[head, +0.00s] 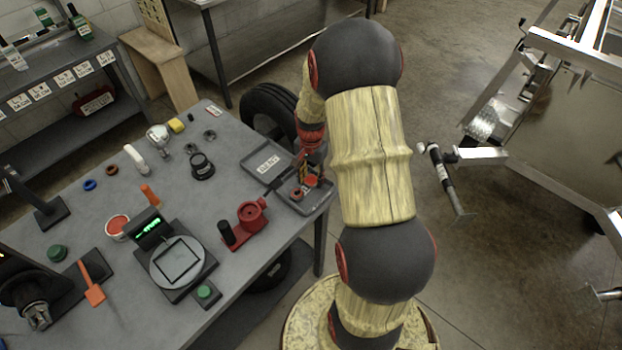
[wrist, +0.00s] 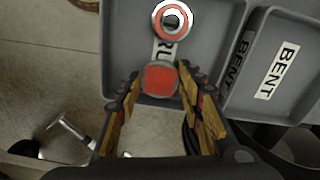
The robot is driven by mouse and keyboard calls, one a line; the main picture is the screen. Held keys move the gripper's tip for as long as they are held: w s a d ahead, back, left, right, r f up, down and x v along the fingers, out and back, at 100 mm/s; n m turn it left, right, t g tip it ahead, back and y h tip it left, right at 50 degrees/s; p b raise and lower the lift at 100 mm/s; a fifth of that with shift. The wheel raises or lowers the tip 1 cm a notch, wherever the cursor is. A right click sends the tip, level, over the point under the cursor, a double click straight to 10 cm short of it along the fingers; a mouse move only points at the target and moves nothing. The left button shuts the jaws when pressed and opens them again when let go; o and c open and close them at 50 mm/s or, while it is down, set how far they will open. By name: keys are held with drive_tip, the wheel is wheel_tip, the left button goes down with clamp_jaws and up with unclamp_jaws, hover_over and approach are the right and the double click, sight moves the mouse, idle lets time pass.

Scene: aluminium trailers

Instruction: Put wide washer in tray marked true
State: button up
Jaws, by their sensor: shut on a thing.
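My gripper (wrist: 160,82) has its yellow-padded fingers closed on a grey piece with a flat red face (wrist: 160,79). No hole shows in this piece, so I cannot tell whether it is the wide washer. It is over the tray with a partly hidden label reading "RU" (wrist: 118,40); whether it touches the floor is unclear. A ring with an orange face (wrist: 158,20) lies in that tray, beyond the fingertips. In the head view my gripper (head: 304,176) is at this tray (head: 318,204), at the table's right corner.
The tray marked BENT (wrist: 296,35) is beside it and looks empty. A red fixture (head: 251,214), a scale (head: 178,262) and small rings (head: 210,134) stand on the grey table (head: 110,210). A tyre (head: 268,108) is behind the table.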

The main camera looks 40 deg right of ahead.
drive_tip(key=shift+f, duration=0.2)
drive_tip(key=o, duration=1.1)
drive_tip(key=shift+c, duration=0.2)
drive_tip(key=shift+o, duration=0.4)
